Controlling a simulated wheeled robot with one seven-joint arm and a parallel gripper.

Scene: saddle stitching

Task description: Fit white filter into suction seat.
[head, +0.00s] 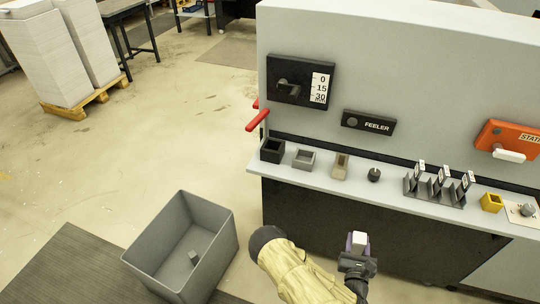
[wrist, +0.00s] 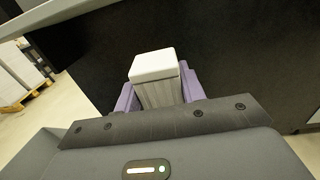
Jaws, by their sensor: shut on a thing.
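My gripper (head: 350,248) is in front of the machine's dark lower panel, below the shelf's front edge. Its purple fingers are shut on the white filter (head: 360,240). In the wrist view the white filter (wrist: 155,68) has a smooth white cap over a ribbed, greyer body, and it stands up between the fingers. Several small holders sit on the shelf: an open black box (head: 272,152), a grey open box (head: 303,159) and a beige open holder (head: 340,166). None is marked as the suction seat, so I cannot tell which one it is.
The pale shelf (head: 392,192) also carries a black knob (head: 374,175), a rack with small labelled pieces (head: 436,190) and a yellow box (head: 491,202). A red lever (head: 258,120) sticks out at the left end. A grey bin (head: 140,262) holding a small grey block (head: 194,258) stands on the floor.

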